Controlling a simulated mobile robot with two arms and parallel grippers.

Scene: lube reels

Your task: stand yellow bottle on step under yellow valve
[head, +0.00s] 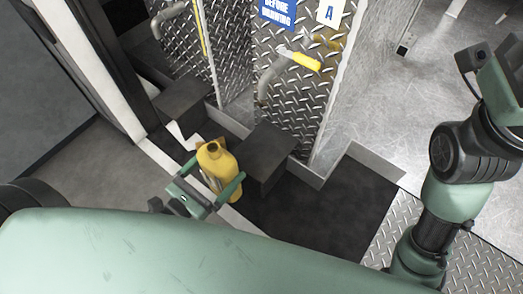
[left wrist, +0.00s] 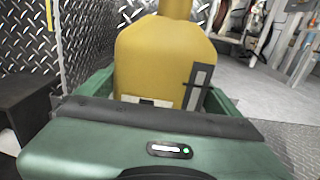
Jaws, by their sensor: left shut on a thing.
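The yellow bottle (head: 217,165) is upright between the fingers of my left gripper (head: 207,190), which is shut on it. The bottle also fills the middle of the left wrist view (left wrist: 160,62), with the green fingers of the gripper (left wrist: 155,90) on both sides. The yellow valve (head: 305,61) has a yellow handle and a grey curved spout on the diamond-plate panel. A dark step (head: 262,155) stands below it, just right of the bottle. In the head view the bottle is beside the step; contact cannot be told. My right gripper is not in view.
Another dark step (head: 183,97) and a grey spout (head: 168,20) are at the left panel. A white post (head: 90,60) stands left of them. A low metal edge (head: 305,172) runs beside the step. Dark floor (head: 330,215) is clear in front.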

